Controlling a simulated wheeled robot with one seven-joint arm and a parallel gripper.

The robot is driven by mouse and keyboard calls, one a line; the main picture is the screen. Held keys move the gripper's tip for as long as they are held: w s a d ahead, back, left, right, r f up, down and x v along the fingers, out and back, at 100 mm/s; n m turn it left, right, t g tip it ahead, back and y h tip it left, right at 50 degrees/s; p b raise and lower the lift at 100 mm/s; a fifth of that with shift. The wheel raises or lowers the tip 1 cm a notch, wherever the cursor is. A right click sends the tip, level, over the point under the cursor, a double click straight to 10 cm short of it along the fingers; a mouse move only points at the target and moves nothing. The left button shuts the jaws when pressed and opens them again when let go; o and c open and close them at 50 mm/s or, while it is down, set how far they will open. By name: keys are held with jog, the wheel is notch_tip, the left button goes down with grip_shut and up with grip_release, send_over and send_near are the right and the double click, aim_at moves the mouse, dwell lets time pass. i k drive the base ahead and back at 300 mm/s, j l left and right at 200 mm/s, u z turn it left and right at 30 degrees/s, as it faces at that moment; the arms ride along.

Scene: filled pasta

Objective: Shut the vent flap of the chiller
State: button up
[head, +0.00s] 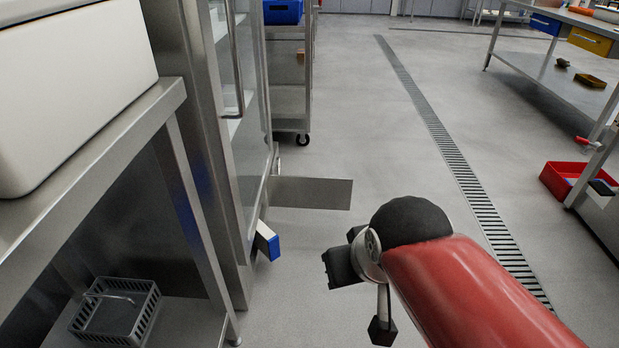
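The chiller (197,130) is the tall steel cabinet with a glass front at left of centre. A flat grey panel (318,193) juts out level from low on its front, over the floor; it looks like the vent flap, standing open. A small white block with a blue end (268,242) sticks out from the chiller's lower front, nearer to me. My gripper (358,292) is right of that block and nearer than the panel, apart from both. Its dark end parts show beyond my red arm, but their opening is unclear. I see nothing held.
A steel table (95,165) with a white bin (70,85) above and a grey basket (117,310) below stands at left. A wheeled rack (290,100) stands beyond the chiller. A red crate (565,180) and workbench are at right. The floor between is clear, with a drain grate.

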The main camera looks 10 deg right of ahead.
aim_at(328, 193)
jog(key=i+l+z, duration=0.4)
jog(key=l, duration=0.15)
jog(key=i+l+z, duration=0.65)
jog(key=i+z, duration=0.15)
jog(key=i, duration=0.25)
jog(key=i+l, duration=0.1)
jog(key=i, duration=0.35)
jog(key=i+l, duration=0.1)
jog(key=i, duration=0.4)
jog(key=i+u, duration=0.25)
jog(key=u, duration=0.2)
jog(key=i+l+u, duration=0.1)
jog(key=i+u, duration=0.15)
jog(key=u, duration=0.25)
jog(key=i+l+u, duration=0.2)
jog(key=u, duration=0.25)
jog(key=i+u, duration=0.15)
jog(key=u, duration=0.3)
jog(key=i+l+u, duration=0.1)
jog(key=u, duration=0.3)
jog(key=i+l+u, duration=0.15)
jog(key=u, duration=0.3)
jog(key=i+l+u, duration=0.15)
jog(key=u, duration=0.3)
jog(key=i+l+u, duration=0.1)
jog(key=u, duration=0.3)
jog(key=l+u, duration=0.8)
jog(key=k+l+u, duration=0.1)
jog(key=l+u, duration=0.2)
jog(key=l, duration=0.1)
